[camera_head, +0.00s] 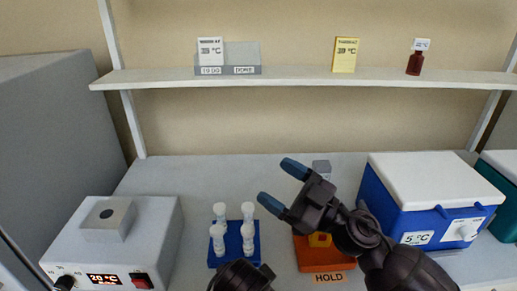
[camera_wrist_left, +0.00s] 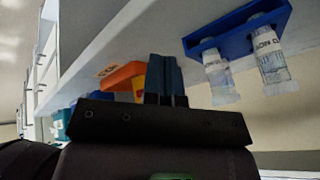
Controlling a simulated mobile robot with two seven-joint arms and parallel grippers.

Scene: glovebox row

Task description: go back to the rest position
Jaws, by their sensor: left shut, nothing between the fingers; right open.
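My right gripper (camera_head: 281,186) is open and empty, its two blue fingertips apart, above the bench and behind the blue rack. Its dark arm comes in from the lower right. In the head view a dark part of my left arm (camera_head: 241,276) shows at the bottom edge, in front of the blue rack. In the left wrist view my left gripper (camera_wrist_left: 165,76) has its blue fingers together with nothing between them. The orange HOLD tray (camera_head: 328,278) lies partly hidden under my right arm. It also shows in the left wrist view (camera_wrist_left: 121,77) behind the fingers.
A blue rack (camera_head: 255,247) holds several white-capped tubes. A grey heater block unit (camera_head: 160,225) reading 20 °C stands left. A blue cooler (camera_head: 380,205) with a white lid stands right. A shelf (camera_head: 290,77) with cards and a brown bottle (camera_head: 415,64) runs behind.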

